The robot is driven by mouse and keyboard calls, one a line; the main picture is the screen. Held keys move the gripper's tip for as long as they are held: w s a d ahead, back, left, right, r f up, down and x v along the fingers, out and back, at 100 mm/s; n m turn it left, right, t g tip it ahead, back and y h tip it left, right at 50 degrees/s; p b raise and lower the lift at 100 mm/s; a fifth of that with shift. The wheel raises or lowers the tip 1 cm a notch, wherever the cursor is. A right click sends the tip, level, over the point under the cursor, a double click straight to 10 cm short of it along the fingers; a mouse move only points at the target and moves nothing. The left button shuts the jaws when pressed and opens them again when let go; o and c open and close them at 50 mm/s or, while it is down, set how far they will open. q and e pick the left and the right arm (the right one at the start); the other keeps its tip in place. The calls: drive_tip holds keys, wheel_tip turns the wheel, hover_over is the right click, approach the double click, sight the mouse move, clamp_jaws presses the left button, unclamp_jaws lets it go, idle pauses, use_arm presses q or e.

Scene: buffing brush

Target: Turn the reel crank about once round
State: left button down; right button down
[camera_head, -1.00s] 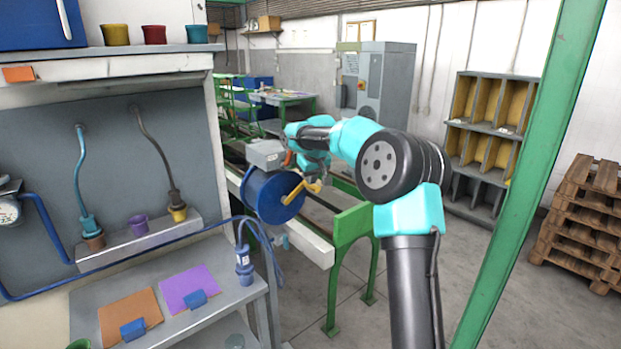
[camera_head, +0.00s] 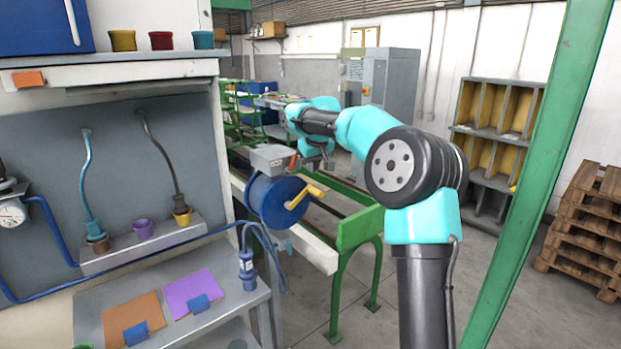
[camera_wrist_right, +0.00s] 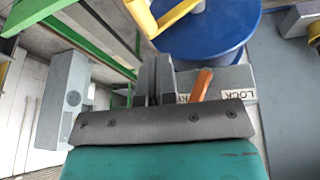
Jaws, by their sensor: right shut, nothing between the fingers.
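The blue reel (camera_head: 268,204) is mounted on the green-framed bench, and its disc also shows in the right wrist view (camera_wrist_right: 207,38). Its yellow crank (camera_head: 300,199) sticks out toward the upper right; part of the crank shows at the top of the wrist view (camera_wrist_right: 172,13). My right gripper (camera_head: 324,166) is just above the crank, apart from it. In the wrist view its fingers (camera_wrist_right: 154,80) are shut with nothing between them. An orange lever (camera_wrist_right: 202,84) on the grey lock box (camera_head: 272,157) is close beside the fingers. My left gripper is not in view.
A shelf unit on the left holds coloured cups and hoses, with a blue cable (camera_head: 247,262) hanging near the reel. A green post (camera_head: 545,170) stands at right. The green bench frame (camera_head: 358,228) lies below my right arm.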

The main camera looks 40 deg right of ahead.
drive_tip(key=v, duration=0.2)
drive_tip(key=d+v, duration=0.1)
drive_tip(key=v, duration=0.2)
drive_tip(key=shift+s+r, duration=0.1)
drive_tip(key=shift+r, duration=0.2)
